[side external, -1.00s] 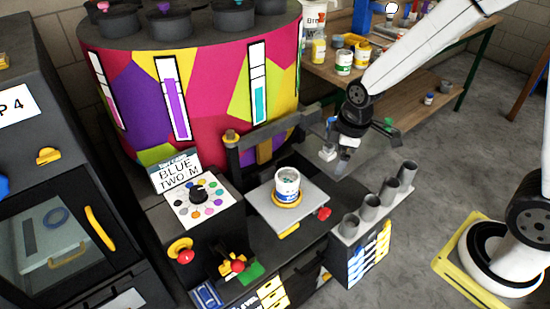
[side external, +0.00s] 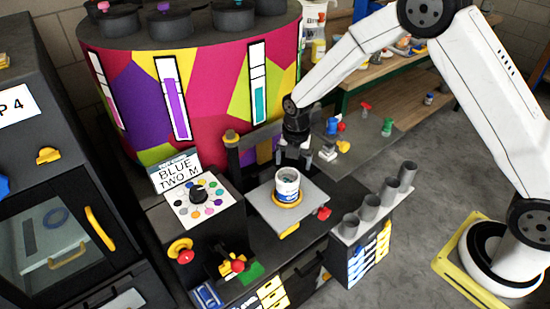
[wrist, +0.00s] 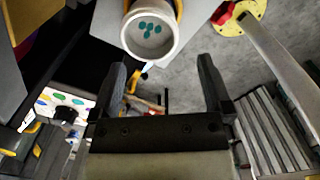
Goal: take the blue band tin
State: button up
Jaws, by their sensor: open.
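The blue band tin (side external: 287,187) is a white open-topped tin with a dark blue band low on its side. It stands upright on a grey plate (side external: 310,201), on a yellow ring. In the wrist view the tin (wrist: 150,32) is at the top middle, with teal dots inside. My gripper (side external: 294,160) is open and empty, pointing down just above and behind the tin, apart from it. In the wrist view my gripper's fingers (wrist: 163,78) are spread, with the tin beyond their tips.
A colourful drum machine (side external: 215,90) stands behind the plate. A dial panel (side external: 198,200) with a "BLUE TWO M" sign (side external: 180,170) is at the left. Several grey cups (side external: 369,207) line a ledge at the right. A workbench (side external: 390,75) is at the back right.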

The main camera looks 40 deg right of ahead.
aim_at(287, 184)
jog(key=shift+w+a+f+n, duration=0.1)
jog(key=shift+w+f+n, duration=0.15)
jog(key=shift+f+n, duration=0.4)
jog(key=shift+w+a+f+n, duration=0.2)
jog(key=shift+f+n, duration=0.15)
jog(key=shift+f, duration=0.6)
jog(key=shift+w+a+f+n, duration=0.1)
jog(key=shift+w+f+n, duration=0.15)
jog(key=shift+f+n, duration=0.4)
jog(key=shift+f, duration=0.25)
jog(key=shift+s+f, duration=0.15)
jog(key=shift+f, duration=2.3)
jog(key=c, duration=1.2)
jog(key=shift+r, duration=0.15)
